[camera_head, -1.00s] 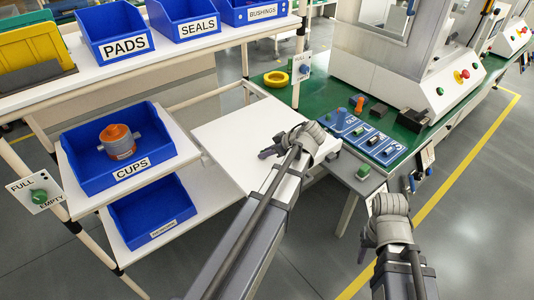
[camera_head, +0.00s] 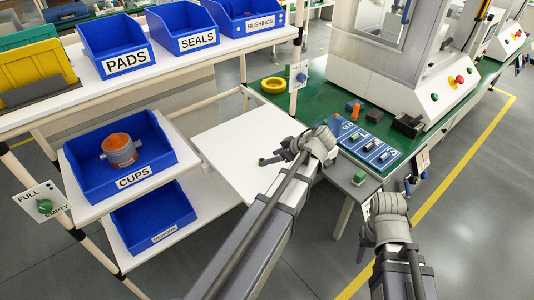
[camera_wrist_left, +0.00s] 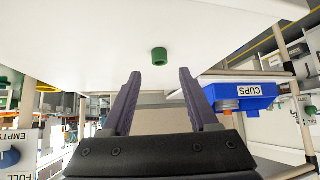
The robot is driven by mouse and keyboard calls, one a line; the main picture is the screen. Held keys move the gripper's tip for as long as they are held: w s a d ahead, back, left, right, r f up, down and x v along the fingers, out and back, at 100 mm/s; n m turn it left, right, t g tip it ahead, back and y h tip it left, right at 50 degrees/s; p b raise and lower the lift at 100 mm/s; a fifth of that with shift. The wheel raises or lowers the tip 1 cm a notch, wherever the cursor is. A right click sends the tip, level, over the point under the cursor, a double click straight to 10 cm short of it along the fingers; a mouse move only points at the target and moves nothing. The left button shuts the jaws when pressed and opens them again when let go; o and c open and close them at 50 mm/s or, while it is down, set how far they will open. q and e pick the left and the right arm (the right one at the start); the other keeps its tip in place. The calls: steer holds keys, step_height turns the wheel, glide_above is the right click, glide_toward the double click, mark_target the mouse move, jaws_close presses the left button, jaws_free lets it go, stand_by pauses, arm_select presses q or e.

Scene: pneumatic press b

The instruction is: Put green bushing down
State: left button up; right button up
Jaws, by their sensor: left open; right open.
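The green bushing (camera_wrist_left: 159,56) rests on the white shelf top, shown upside down in the left wrist view. In the head view it is a tiny green spot (camera_head: 262,162) at the tip of my left gripper (camera_head: 274,160). The left gripper's two dark fingers (camera_wrist_left: 160,74) are spread apart, with the bushing just beyond their tips and clear of both. My right gripper (camera_head: 414,180) is open and empty, low at the right beside the bench edge.
The white shelf top (camera_head: 225,140) is otherwise bare. A blue CUPS bin (camera_head: 88,187) holding an orange-and-grey part stands left of it. The green bench (camera_head: 300,110) carries a yellow ring (camera_head: 273,85), a blue labelled tray (camera_head: 372,153) and the press (camera_head: 400,75).

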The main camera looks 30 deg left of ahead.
arm_select(q)
steer(key=shift+w+p+v, duration=0.25)
steer(key=shift+p+v, duration=1.6)
steer(key=shift+v, duration=1.55)
steer(key=s+d+f+m+h, duration=0.3)
steer(key=s+d+m+h, duration=0.1)
steer(key=s+d+m, duration=0.4)
steer(key=s+d+f+m+g+h, duration=0.1)
steer(key=s+d+f+m+h, duration=0.2)
steer(key=s+d+m, duration=0.5)
steer(key=d+m, duration=0.4)
steer(key=d, duration=0.1)
steer(key=shift+s+h, duration=0.25)
steer(key=shift+h, duration=0.15)
